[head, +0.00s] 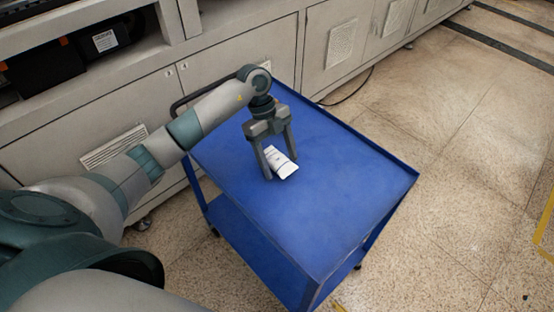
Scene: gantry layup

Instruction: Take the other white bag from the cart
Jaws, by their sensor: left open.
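One white bag (282,166) with dark print lies on the top shelf of the blue cart (345,185). My left gripper (280,169) points down over the bag, its fingers apart with the bag between or just behind them. I cannot tell whether the fingers touch it. Part of the bag's left edge is hidden by a finger. No second white bag shows on the cart. My right gripper is not in view.
The rest of the cart's top is bare, with a low raised rim. A grey machine cabinet (230,45) stands behind the cart, with a black cable (345,98) on the floor. Open tiled floor (460,190) lies to the right.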

